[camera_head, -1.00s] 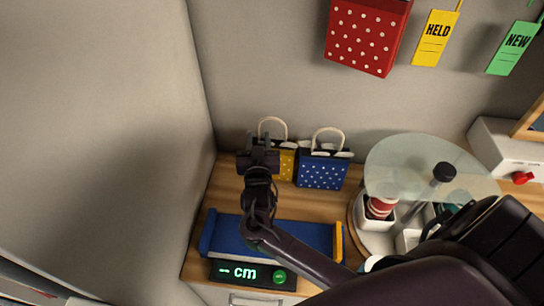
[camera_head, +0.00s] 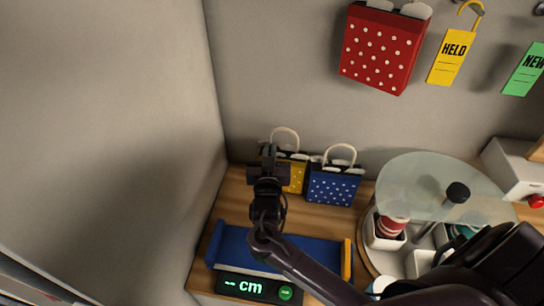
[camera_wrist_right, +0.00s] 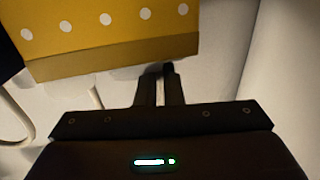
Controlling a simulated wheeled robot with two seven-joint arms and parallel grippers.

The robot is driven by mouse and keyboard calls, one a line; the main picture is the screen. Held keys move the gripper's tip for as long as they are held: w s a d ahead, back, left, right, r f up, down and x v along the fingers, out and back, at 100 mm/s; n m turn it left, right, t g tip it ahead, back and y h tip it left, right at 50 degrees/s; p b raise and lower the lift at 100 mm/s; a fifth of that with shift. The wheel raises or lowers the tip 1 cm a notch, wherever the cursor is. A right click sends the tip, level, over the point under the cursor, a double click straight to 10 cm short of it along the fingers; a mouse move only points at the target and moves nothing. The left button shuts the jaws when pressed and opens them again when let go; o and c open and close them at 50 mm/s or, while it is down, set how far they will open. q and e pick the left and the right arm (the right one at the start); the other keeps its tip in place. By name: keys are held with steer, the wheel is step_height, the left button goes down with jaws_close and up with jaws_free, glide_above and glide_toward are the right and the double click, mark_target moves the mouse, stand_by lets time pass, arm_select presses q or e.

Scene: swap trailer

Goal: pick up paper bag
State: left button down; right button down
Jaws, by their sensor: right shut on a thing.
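A yellow paper bag (camera_head: 297,175) with white dots and a pale handle stands at the back of the wooden counter, against the wall. A blue dotted paper bag (camera_head: 333,187) stands just right of it. My right gripper (camera_head: 268,158) is in front of the yellow bag's left part and hides some of it. In the right wrist view, the yellow bag (camera_wrist_right: 110,35) fills the top left. The right gripper's fingers (camera_wrist_right: 160,80) are close together, with their tips at the bag's edge, shut on it. The exact grip spot is dark. My left gripper is not in view.
A blue tray-like device (camera_head: 280,247) with a "cm" display lies below the arm. A round glass-topped stand (camera_head: 425,190) with containers is at the right. A red dotted bag (camera_head: 385,50) and tags hang on the wall. A side wall is close on the left.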

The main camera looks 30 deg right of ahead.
step_height(320, 180, up, 19)
steer(key=b, duration=0.2)
steer(key=shift+b, duration=0.4)
stand_by(0.3)
